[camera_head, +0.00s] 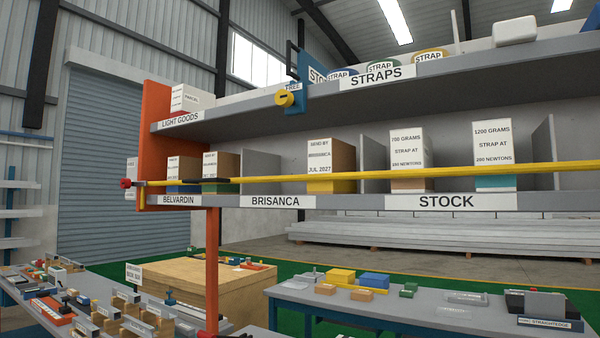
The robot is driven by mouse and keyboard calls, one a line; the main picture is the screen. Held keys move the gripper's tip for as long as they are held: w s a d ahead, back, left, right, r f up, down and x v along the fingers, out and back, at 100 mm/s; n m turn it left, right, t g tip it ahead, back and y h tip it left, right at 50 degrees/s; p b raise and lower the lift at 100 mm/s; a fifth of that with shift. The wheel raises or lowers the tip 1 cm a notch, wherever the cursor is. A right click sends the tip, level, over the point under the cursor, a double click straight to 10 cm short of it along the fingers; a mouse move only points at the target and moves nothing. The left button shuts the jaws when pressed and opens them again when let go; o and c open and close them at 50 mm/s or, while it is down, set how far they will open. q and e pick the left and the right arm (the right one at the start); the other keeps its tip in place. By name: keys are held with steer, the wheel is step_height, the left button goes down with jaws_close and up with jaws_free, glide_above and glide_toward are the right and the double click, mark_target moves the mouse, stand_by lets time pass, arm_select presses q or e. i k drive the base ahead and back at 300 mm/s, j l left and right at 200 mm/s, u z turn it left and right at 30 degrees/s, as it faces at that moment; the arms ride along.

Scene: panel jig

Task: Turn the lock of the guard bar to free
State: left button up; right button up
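A yellow guard bar (400,173) runs across the front of the middle shelf, nearly level. It has a dark sleeve or grip (207,181) near its left part. At its left end is a small red knob (125,183) beside the orange shelf post. A round yellow knob (285,99) with a dark mark sits on a blue bracket (303,83) at the upper shelf's edge; a label above it reads FREE. I cannot tell which of the two knobs is the bar's lock, nor its setting. Neither of my grippers is in view.
The shelf unit has an orange left side (157,125) and holds labelled boxes, including a yellow-based one (341,160), behind the bar. Below stand a right worktable (390,309) and a left table (95,270) crowded with small parts. A wooden crate (195,283) stands between.

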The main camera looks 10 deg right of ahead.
mark_target(125, 182)
steer(key=i+j+u, duration=0.25)
steer(key=i, duration=0.25)
steer(key=i+u, duration=0.25)
steer(key=i, duration=0.2)
